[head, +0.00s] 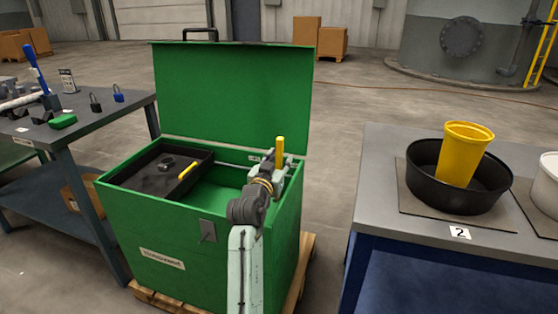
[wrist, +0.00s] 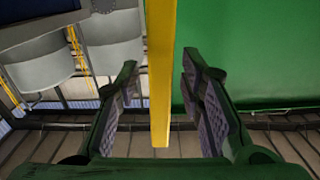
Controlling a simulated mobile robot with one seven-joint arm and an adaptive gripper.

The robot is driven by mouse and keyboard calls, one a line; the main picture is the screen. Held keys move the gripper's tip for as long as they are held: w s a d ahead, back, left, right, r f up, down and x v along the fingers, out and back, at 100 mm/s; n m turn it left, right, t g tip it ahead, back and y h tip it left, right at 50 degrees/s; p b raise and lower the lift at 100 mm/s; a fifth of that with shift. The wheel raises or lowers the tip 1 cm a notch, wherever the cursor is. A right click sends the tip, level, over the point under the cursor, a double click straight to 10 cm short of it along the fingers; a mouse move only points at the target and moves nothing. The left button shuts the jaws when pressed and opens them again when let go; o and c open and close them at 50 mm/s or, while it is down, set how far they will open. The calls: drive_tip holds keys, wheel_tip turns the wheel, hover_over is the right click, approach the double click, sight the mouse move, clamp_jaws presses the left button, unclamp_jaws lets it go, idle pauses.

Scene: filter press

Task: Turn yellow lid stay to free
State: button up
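The green chest (head: 160,235) stands with its green lid (head: 235,95) raised. The yellow lid stay (head: 280,150) is a narrow yellow bar standing upright near the chest's right side. In the wrist view the yellow stay (wrist: 160,75) runs down the middle, in front of the green lid (wrist: 240,50). My gripper (wrist: 158,80) is open, with one finger on each side of the bar and a gap visible on both sides. In the head view my gripper (head: 272,163) is at the chest's right rear, partly hidden by my arm.
A black tray (head: 140,180) with a yellow-handled item (head: 189,168) sits in the chest's left part. A bench with padlocks (head: 95,103) is at left. At right, a grey table (head: 375,190) holds a black basin (head: 425,190) with a yellow bucket (head: 466,150).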

drive_tip(key=shift+c, duration=0.6)
clamp_jaws()
